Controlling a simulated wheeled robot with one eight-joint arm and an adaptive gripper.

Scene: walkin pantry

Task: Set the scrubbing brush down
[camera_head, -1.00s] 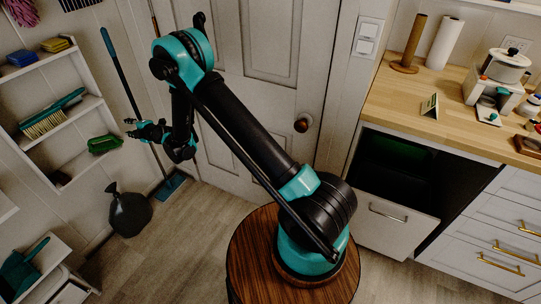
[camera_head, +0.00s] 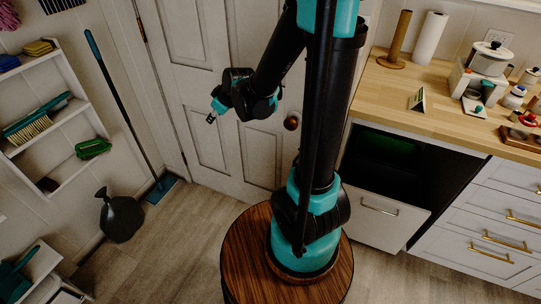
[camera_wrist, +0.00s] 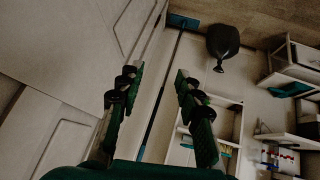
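A green scrubbing brush (camera_head: 93,148) lies on a lower shelf of the white wall rack at the left in the head view. My gripper (camera_head: 211,114) is well to the right of it, in front of the door, and apart from the shelf. In the wrist view my gripper (camera_wrist: 160,72) has its two fingers spread, with nothing between them. I cannot tell for sure which green item in the wrist view is this brush.
A teal hand brush (camera_head: 37,120) lies on the shelf above, with sponges (camera_head: 38,48) higher up. A broom (camera_head: 112,75) leans by the door, near a black bag (camera_head: 121,216) on the floor. A wooden counter (camera_head: 450,125) stands at the right.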

